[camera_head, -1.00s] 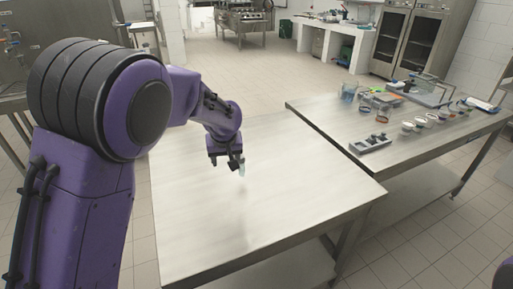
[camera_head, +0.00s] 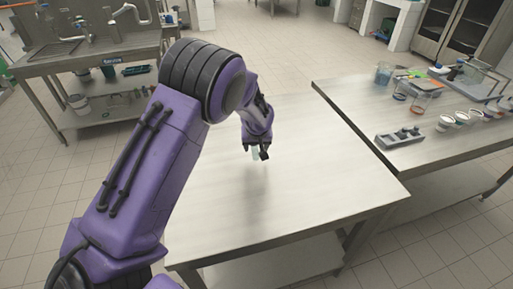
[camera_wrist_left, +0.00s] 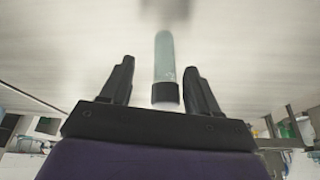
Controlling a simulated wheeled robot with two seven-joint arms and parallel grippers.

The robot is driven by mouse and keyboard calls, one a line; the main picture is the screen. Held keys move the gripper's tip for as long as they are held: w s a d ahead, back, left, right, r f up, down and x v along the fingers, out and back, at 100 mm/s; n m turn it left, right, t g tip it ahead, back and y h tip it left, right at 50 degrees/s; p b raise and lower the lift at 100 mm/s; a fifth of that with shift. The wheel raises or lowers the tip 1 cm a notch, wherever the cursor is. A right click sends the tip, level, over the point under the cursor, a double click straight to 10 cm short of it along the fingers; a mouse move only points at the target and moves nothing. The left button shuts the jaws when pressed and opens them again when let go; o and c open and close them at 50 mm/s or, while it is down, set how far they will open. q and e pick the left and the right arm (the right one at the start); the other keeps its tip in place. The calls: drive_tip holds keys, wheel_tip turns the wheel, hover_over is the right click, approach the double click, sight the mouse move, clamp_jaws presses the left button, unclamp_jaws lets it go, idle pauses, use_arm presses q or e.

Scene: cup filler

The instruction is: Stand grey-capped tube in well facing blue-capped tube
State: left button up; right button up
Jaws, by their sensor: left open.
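My left gripper (camera_head: 257,152) hangs above the near table, fingers pointing down. In the left wrist view the gripper (camera_wrist_left: 160,80) is open, with a finger on each side of a tube. The tube (camera_wrist_left: 164,58) is pale blue-green and see-through with a dark grey cap (camera_wrist_left: 165,93) at the end nearest the gripper. Gaps show between cap and fingers. Whether the tube touches the table cannot be told. A grey rack (camera_head: 400,138) with several dark knobs or caps stands on the right table; no blue cap can be made out. My right gripper is not in view.
The near steel table (camera_head: 290,205) is otherwise bare. The right table (camera_head: 445,150) carries a blue beaker (camera_head: 383,74), glass jars (camera_head: 420,101) and several white cups (camera_head: 461,118) behind and beside the rack. A gap separates the two tables. A sink bench (camera_head: 85,50) stands at the back left.

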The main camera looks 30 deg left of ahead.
use_arm(q)
drive_tip(key=shift+w+a+f, duration=0.1)
drive_tip(key=shift+w+f, duration=0.35)
drive_tip(key=shift+w, duration=0.05)
drive_tip(key=shift+s+r, duration=0.5)
drive_tip(key=shift+s, duration=0.1)
drive_tip(key=c, duration=0.8)
drive_tip(key=shift+s+r, duration=0.1)
drive_tip(key=shift+s, duration=0.05)
clamp_jaws()
drive_tip(key=shift+w+f, duration=0.2)
drive_tip(key=shift+w, duration=0.05)
